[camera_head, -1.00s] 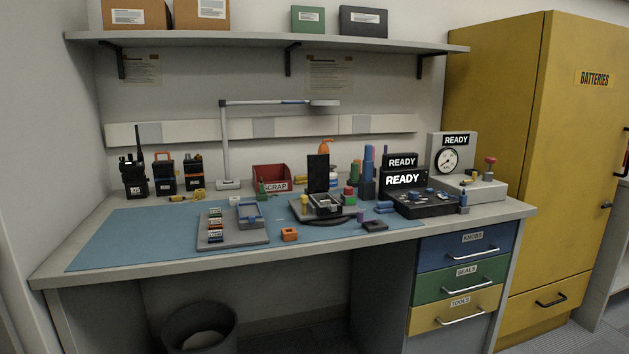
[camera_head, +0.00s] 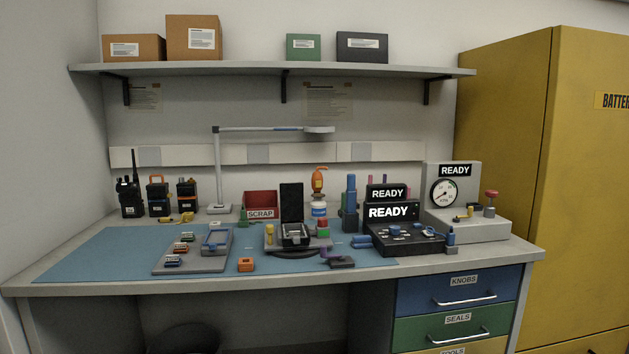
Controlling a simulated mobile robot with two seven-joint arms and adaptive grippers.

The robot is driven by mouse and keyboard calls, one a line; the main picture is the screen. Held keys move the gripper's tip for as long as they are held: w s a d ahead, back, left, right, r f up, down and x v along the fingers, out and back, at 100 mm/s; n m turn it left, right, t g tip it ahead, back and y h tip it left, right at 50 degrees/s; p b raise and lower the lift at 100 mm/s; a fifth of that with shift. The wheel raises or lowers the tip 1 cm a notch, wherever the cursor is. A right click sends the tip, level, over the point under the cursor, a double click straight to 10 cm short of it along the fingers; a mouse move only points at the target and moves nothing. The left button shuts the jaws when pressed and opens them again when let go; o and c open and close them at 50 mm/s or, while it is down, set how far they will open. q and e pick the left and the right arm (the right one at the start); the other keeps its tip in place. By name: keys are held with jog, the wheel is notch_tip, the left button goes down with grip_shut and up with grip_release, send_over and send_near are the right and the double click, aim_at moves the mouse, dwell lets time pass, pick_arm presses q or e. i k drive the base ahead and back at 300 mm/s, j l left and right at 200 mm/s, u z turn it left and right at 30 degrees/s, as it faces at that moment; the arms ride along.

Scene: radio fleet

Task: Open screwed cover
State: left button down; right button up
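A small dark device with a pale grey part (camera_head: 295,236) sits in a grey fixture (camera_head: 273,246) at the middle of the workbench, in front of an upright black panel (camera_head: 292,202). It may be the radio with the screwed cover, but the screws are too small to make out. Neither of my grippers is in view.
A blue mat (camera_head: 90,255) covers much of the workbench, with bare room at its left. Handheld radios (camera_head: 130,198) stand at the back left. A red scrap bin (camera_head: 261,205), a black READY console (camera_head: 400,240) and a gauge tester (camera_head: 455,195) line the back and right.

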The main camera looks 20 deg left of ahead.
aim_at(291, 194)
jog(key=l+u, duration=0.2)
jog(key=u, duration=0.15)
jog(key=i+l+u, duration=0.1)
jog(key=u, duration=0.25)
jog(key=l+u, duration=0.35)
